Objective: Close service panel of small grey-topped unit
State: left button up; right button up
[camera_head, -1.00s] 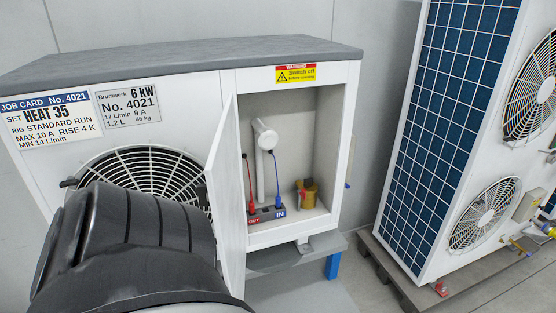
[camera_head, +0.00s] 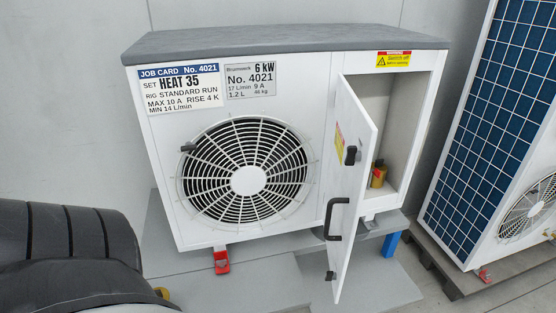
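The small grey-topped unit (camera_head: 290,45) stands against the wall, with a round fan grille on its white front. Its service panel (camera_head: 350,195) stands open to the right of the fan. It juts out towards me, its outer face turned left. The panel carries a black bar handle (camera_head: 337,219), a black upper latch (camera_head: 351,155) and a similar lower one. The opening (camera_head: 404,130) shows only partly behind the panel; a brass-coloured part (camera_head: 378,174) is visible inside. My dark arm fills the lower left, clear of the panel. Neither gripper is in view.
A job card (camera_head: 181,88) is on the unit's front. A red part (camera_head: 221,260) sits at its lower front edge, above a grey platform (camera_head: 250,285). A larger unit with a blue grid side (camera_head: 497,120) stands at the right on a pallet.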

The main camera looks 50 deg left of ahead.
aim_at(345, 189)
jog(key=u, duration=1.15)
jog(key=i, duration=0.5)
jog(key=z, duration=0.55)
jog(key=k, duration=0.6)
jog(key=u, duration=0.3)
